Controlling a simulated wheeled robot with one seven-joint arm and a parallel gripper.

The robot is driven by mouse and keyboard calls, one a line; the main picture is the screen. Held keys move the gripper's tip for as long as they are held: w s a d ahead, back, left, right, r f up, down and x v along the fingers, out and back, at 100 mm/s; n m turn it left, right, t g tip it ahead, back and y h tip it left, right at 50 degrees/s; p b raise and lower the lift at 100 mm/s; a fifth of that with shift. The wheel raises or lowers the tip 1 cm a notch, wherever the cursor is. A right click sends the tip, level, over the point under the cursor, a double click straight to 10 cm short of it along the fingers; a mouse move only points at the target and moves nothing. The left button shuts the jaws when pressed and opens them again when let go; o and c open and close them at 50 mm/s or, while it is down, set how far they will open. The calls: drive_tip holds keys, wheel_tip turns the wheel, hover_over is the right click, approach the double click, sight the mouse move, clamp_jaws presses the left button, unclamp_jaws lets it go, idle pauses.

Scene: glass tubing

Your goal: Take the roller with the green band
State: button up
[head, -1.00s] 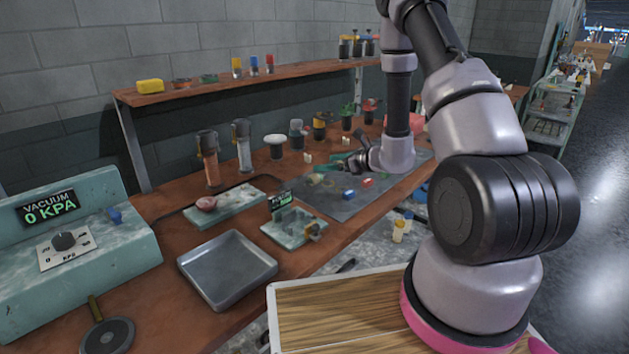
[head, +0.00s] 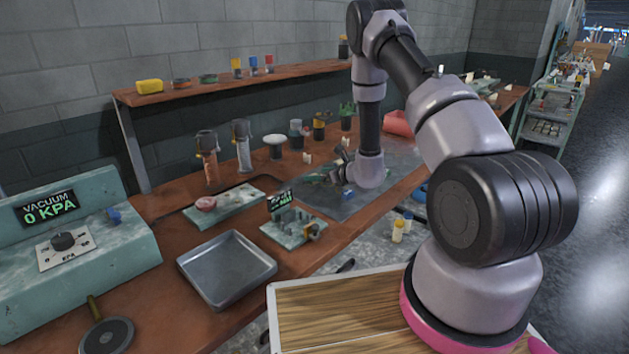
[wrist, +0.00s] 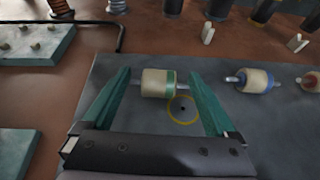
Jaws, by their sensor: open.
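The roller with the green band (wrist: 158,83) lies on the dark grey mat (wrist: 258,132) in the wrist view. It is cream-coloured, with a green stripe near its right end and metal pins at both ends. My gripper (wrist: 163,82) is open, its two green fingers on either side of the roller, and it does not hold it. I cannot tell how high the fingers are above the mat. In the head view my gripper (head: 338,172) is small over the mat, and the green-banded roller cannot be made out there.
A roller with a blue band (wrist: 257,80) lies to the right on the mat, and another roller (wrist: 309,81) is at the right edge. A yellow ring mark (wrist: 183,109) is just below the green-banded roller. Dark-based stands line the mat's back. A metal tray (head: 228,268) stands nearer.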

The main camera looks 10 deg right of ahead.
drive_tip(key=shift+w+a+f, duration=0.25)
drive_tip(key=shift+w+a, duration=0.05)
drive_tip(key=shift+w, duration=0.15)
clamp_jaws()
